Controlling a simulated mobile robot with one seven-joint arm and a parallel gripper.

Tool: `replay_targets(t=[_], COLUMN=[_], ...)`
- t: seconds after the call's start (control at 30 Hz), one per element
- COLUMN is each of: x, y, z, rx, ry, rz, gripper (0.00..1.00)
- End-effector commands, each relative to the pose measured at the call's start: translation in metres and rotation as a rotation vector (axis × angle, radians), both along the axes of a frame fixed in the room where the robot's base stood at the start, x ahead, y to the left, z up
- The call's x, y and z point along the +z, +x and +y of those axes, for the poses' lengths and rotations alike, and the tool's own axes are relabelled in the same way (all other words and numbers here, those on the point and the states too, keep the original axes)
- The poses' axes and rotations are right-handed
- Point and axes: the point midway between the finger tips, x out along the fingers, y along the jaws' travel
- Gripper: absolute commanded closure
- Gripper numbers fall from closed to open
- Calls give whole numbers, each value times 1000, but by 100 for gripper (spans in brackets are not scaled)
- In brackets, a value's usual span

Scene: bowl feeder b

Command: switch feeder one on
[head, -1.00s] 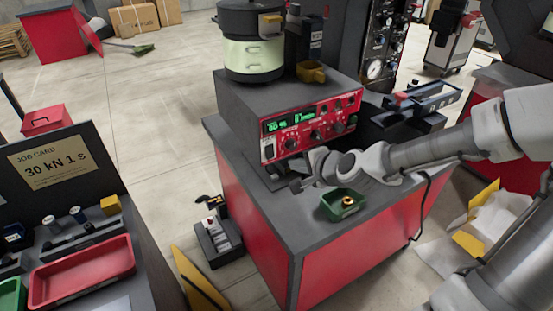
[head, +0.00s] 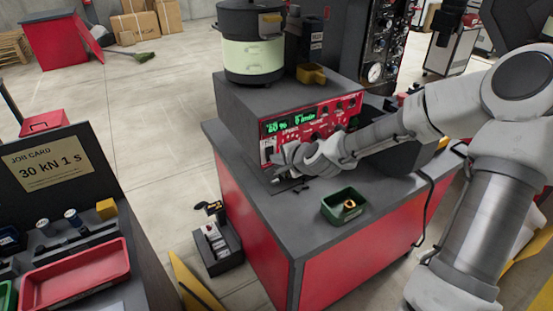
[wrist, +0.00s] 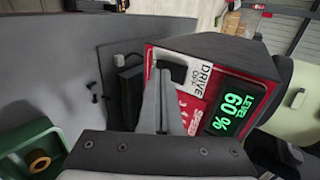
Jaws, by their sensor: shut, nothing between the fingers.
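The feeder's red control panel (head: 313,120) is on the front of a grey box on a red cabinet. Its green display (wrist: 234,110) reads LEVEL 60 % in the wrist view. A black rocker switch (wrist: 174,71) sits beside a white label (wrist: 206,68) reading DRIVE OFF. My gripper (head: 280,162) is at the left end of the panel. In the wrist view its shut, empty fingers (wrist: 161,84) point at the switch and partly hide it. I cannot tell whether they touch it. The feeder bowl (head: 252,55), pale green and black, stands on top.
A green tray (head: 330,203) with a brass part sits on the cabinet's grey top (head: 290,212). A yellow bin (head: 311,74) is beside the bowl. A job card stand (head: 50,165) and a red tray (head: 80,277) are at the left. Floor between is partly clear.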

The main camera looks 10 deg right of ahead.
Motion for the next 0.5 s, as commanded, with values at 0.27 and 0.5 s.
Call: replay_targets(t=[0.27,0.5], x=[0,-4], y=[2,7], z=[1,2], rx=[-1,-1], ry=[1,1], rz=[0,0], gripper=[100,100])
